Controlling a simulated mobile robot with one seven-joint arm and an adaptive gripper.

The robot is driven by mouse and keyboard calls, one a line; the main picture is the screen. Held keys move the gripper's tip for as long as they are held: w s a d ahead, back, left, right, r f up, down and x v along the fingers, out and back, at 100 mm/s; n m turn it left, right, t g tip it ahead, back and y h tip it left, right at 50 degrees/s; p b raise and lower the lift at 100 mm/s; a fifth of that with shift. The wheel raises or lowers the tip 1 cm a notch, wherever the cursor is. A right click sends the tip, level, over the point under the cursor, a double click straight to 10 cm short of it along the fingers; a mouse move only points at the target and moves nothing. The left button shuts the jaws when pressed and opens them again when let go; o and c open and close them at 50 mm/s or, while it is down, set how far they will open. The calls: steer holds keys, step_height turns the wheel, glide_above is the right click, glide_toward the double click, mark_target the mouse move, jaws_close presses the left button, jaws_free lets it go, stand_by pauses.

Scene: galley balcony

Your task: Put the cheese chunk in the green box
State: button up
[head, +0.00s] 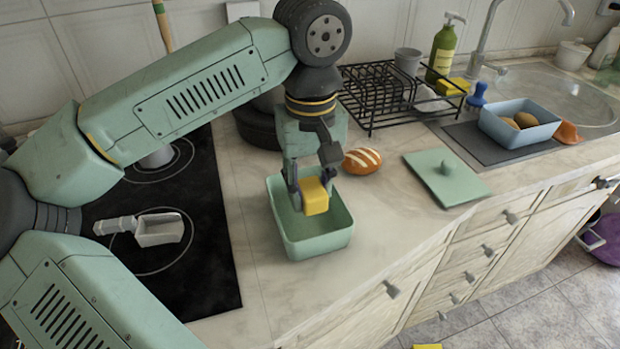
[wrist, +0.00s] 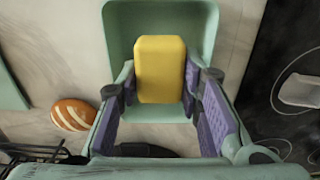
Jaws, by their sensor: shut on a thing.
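The yellow cheese chunk (head: 315,196) is held between the fingers of my gripper (head: 313,185). In the wrist view the cheese chunk (wrist: 160,69) shows between the purple finger pads of my gripper (wrist: 158,85). The open green box (head: 318,246) stands on the counter, and the cheese is over its opening. In the wrist view the box (wrist: 118,20) lies behind the cheese. I cannot tell how far the cheese is above the box floor. The green lid (head: 465,186) with a knob lies flat on the counter to the right.
A bread roll (head: 362,161) lies behind and right of the box. A black dish rack (head: 375,92) stands at the back. A black cooktop (head: 205,240) with a white scoop (head: 158,230) is on the left. A blue bin (head: 520,138) sits near the sink.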

mark_target(310, 227)
steer(key=shift+f+b, duration=2.15)
steer(key=shift+f, duration=0.9)
steer(key=shift+f+b, duration=0.35)
steer(key=shift+f, duration=0.05)
steer(key=o, duration=1.2)
steer(key=shift+o, duration=0.2)
steer(key=shift+r, duration=0.15)
steer(key=shift+r+p, duration=0.85)
steer(key=shift+r, duration=0.55)
steer(key=shift+r+p, duration=1.3)
steer(key=shift+r, duration=0.7)
